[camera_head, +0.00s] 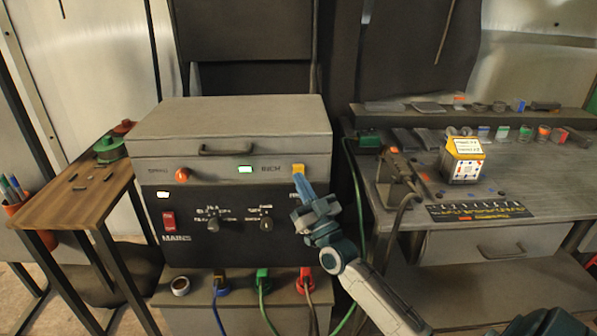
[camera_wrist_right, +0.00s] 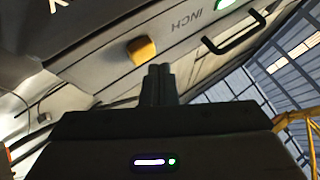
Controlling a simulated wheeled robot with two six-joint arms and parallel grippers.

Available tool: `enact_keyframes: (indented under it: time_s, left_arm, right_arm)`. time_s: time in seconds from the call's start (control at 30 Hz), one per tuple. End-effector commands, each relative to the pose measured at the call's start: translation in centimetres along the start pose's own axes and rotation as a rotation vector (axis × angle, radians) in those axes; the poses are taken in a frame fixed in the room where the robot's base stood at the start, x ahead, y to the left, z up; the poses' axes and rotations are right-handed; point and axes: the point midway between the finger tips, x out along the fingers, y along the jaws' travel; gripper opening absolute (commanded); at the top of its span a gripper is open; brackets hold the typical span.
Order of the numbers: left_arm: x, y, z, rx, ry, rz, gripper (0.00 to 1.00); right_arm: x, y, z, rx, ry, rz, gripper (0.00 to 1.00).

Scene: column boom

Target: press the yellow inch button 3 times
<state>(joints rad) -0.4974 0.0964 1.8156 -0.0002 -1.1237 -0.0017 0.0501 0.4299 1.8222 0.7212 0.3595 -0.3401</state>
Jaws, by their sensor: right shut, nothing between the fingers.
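The yellow inch button (camera_head: 298,169) sits on the upper right of the grey machine's front, to the right of the lit green light and the "INCH" label. In the right wrist view the yellow button (camera_wrist_right: 141,50) shows just up and left of the fingertips, with the "INCH" lettering beside it. My right gripper (camera_head: 298,180) is shut and empty, its tips just below the button. In the wrist view the shut fingers (camera_wrist_right: 159,70) appear close to the button; I cannot tell whether they touch it. My left gripper is not in view.
The machine (camera_head: 232,150) has an orange knob (camera_head: 182,175), a red switch (camera_head: 169,221) and dials on its front. Coloured cables run below. A wooden side table (camera_head: 75,195) stands left. A workbench (camera_head: 400,215) with a yellow meter (camera_head: 462,160) stands right.

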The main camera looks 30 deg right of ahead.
Motion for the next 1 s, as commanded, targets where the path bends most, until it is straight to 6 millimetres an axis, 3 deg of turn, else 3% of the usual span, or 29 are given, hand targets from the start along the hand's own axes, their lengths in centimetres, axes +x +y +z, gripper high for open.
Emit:
enact_keyframes:
  time_s: [1.0]
  left_arm:
    - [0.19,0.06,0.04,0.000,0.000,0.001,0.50]
  right_arm:
    - [0.86,0.63,0.62,-0.001,0.000,0.000,0.00]
